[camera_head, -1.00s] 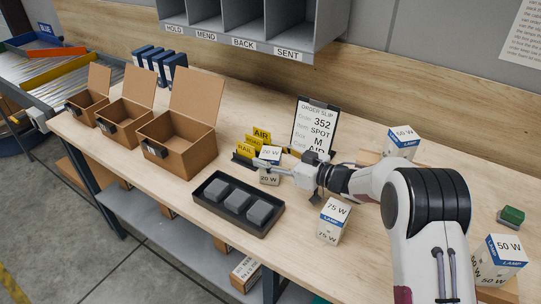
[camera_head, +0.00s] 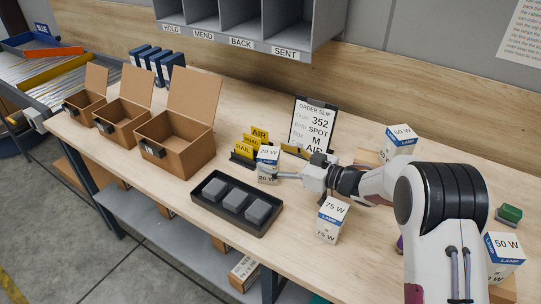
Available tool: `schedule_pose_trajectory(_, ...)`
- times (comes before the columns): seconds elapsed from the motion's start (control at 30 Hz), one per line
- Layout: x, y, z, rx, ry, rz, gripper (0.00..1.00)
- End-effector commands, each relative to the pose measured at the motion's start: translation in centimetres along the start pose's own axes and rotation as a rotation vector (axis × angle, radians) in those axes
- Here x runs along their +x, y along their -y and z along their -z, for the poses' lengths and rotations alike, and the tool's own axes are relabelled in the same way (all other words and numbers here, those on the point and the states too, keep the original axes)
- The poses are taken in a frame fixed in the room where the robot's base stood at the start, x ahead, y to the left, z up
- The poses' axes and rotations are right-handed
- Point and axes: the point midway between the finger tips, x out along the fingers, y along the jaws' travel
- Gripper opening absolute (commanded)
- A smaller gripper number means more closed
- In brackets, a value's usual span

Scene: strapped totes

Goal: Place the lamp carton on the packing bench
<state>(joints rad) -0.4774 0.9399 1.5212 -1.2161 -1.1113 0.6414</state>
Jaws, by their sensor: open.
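A white-and-blue lamp carton marked 20 W (camera_head: 268,166) stands upright on the packing bench (camera_head: 345,268), between the black tray and the yellow signs. My gripper (camera_head: 284,176) is open, close to the right side of this carton. I cannot tell whether a finger still touches it. Another lamp carton, marked 75 W (camera_head: 331,220), stands on the bench in front of my arm. A 50 W carton (camera_head: 399,140) stands at the back, and another 50 W carton (camera_head: 503,250) is at the right edge.
A black tray (camera_head: 276,222) with grey blocks lies in front of the 20 W carton. Open brown boxes (camera_head: 180,148) line the left. Yellow signs (camera_head: 248,148) and an order slip clipboard (camera_head: 312,128) stand behind. A green-topped block (camera_head: 511,213) lies at right.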

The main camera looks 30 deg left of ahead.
Motion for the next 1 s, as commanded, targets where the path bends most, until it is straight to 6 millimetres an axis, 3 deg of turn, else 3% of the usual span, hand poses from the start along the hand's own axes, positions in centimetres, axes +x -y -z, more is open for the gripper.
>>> schedule_pose_trajectory(0.2, -0.4, 0.0, 3.4, -0.004, -0.002, 0.000, 0.69)
schedule_pose_trajectory(0.5, -0.8, 0.0, 6.4, -0.002, -0.001, 0.000, 0.69)
schedule_pose_trajectory(1.0, -0.9, 0.0, 6.9, -0.001, 0.000, 0.000, 0.69)
